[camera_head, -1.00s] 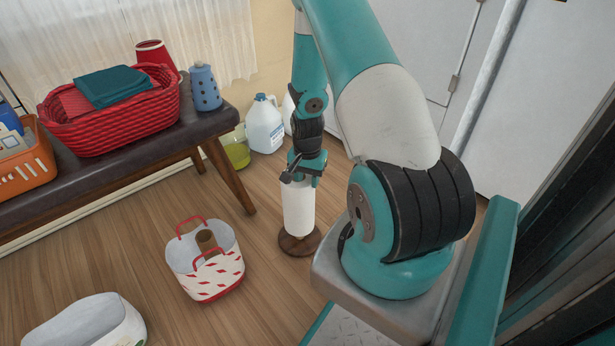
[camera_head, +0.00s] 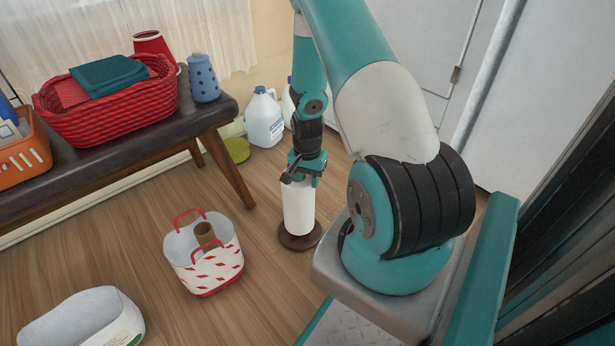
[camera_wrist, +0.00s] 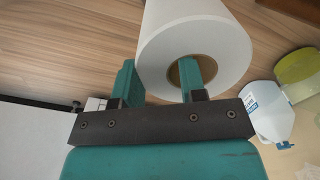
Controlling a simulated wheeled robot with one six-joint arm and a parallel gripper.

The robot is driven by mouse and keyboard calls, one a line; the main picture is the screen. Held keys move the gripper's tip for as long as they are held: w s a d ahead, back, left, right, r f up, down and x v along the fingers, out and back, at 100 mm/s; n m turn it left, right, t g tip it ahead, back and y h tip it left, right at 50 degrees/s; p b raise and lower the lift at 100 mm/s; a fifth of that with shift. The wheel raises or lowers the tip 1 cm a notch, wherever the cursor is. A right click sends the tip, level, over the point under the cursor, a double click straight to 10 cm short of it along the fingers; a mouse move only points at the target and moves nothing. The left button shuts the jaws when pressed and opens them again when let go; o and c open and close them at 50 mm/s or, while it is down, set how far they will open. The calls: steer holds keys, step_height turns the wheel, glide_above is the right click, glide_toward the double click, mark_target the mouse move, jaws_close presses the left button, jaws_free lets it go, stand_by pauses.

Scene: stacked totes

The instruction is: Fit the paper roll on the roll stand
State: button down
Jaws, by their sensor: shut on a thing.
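The white paper roll (camera_head: 298,208) hangs upright under my gripper (camera_head: 303,175) in the head view. Its lower end is at the round dark brown base of the roll stand (camera_head: 301,241) on the floor. The stand's post does not show, and I cannot tell whether the roll rests on the base. In the wrist view, my gripper (camera_wrist: 163,78) is shut on the wall of the paper roll (camera_wrist: 205,32). One finger is in the brown core, the other outside the roll.
A red-and-white basket (camera_head: 213,268) with a brown cardboard tube (camera_head: 204,232) stands left of the stand. A white bin (camera_head: 82,318) is nearer. A bench (camera_head: 225,150) holds a red basket (camera_head: 105,118). A jug (camera_head: 264,122) and green tub (camera_head: 237,150) stand behind.

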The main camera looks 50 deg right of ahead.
steer(key=shift+f+b, duration=0.95)
steer(key=shift+f, duration=0.8)
steer(key=c, duration=0.6)
jaws_free()
step_height(320, 180, up, 18)
steer(key=p, duration=0.8)
steer(key=shift+f+p, duration=0.25)
steer(key=shift+p, duration=0.15)
